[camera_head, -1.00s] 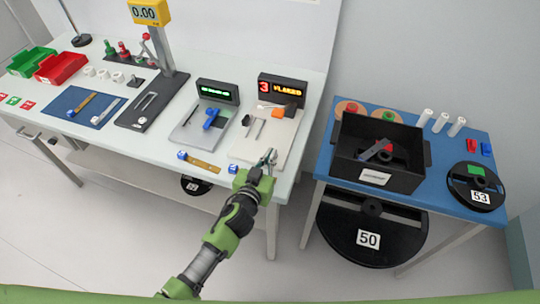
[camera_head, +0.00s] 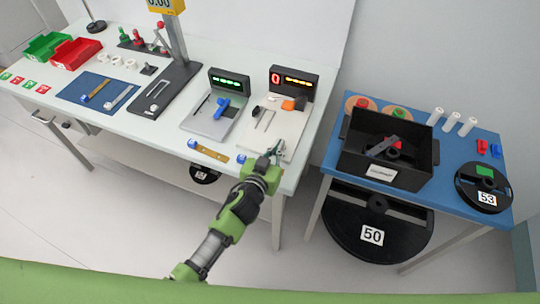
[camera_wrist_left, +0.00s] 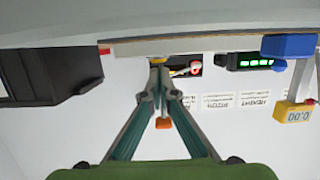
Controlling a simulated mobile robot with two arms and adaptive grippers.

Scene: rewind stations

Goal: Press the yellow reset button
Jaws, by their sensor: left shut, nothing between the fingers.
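My left gripper (camera_head: 277,148) reaches in from the lower middle of the head view. Its fingers are shut and empty over the front of the pale right-hand station board (camera_head: 262,139). In the left wrist view the fingertips (camera_wrist_left: 158,78) come together just below a small yellow piece (camera_wrist_left: 157,60), which looks like the reset button. Whether they touch it I cannot tell. In the head view I cannot make out the yellow button; the gripper may hide it. The station's display (camera_head: 294,82) shows a red 0 and a row of orange marks. My right gripper is not in view.
An orange block (camera_head: 294,103) lies on the board. A second station with a green display (camera_head: 229,83) stands to the left. A blue table (camera_head: 335,165) with a black crate (camera_head: 392,172) stands to the right, across a gap.

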